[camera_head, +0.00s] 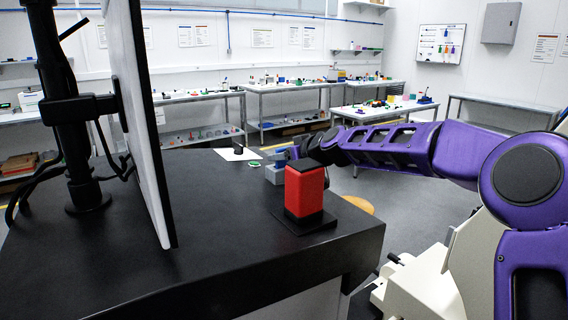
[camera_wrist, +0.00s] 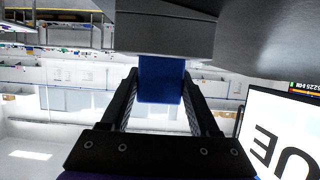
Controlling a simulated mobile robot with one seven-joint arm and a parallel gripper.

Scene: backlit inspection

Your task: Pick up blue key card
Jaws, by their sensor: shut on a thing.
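The blue key card (camera_wrist: 160,82) is between the two fingers of my gripper (camera_wrist: 160,76) in the wrist view, and the fingers are shut on its sides. The card's far end meets a grey block (camera_wrist: 160,34); I cannot tell whether it sits in a slot there or only touches. In the head view the grey block (camera_head: 274,175) stands on the black bench, with a bit of blue (camera_head: 280,157) above it. My gripper (camera_head: 294,152) reaches in from the right there, mostly hidden behind the red box.
A red box with a black top (camera_head: 305,192) stands on a black base near the bench's right edge. A monitor (camera_head: 140,120) on a black post fills the left. A white sheet (camera_head: 237,154) and a green disc (camera_head: 254,164) lie beyond. The black bench's (camera_head: 190,262) front is bare.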

